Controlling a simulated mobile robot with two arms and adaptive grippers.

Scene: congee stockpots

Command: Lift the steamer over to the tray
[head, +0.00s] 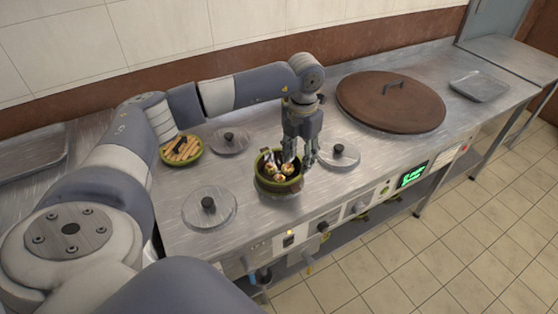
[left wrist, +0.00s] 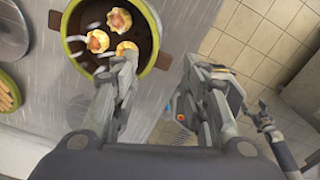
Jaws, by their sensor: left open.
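The steamer (head: 278,187) is a round, dark-inside vessel with a yellow-green rim, holding a few yellow dumplings, near the counter's front edge. It also shows at the top of the left wrist view (left wrist: 143,20). My left gripper (head: 300,160) is open, pointing down at the steamer's right side. In the left wrist view, its fingers (left wrist: 160,84) stand apart, one overlapping the steamer's inside and the other outside the rim; contact cannot be told. A grey metal tray (head: 480,86) lies at the counter's far right.
A large brown lid (head: 390,102) sits between the steamer and the tray. Another shallow tray (head: 30,155) is far left.

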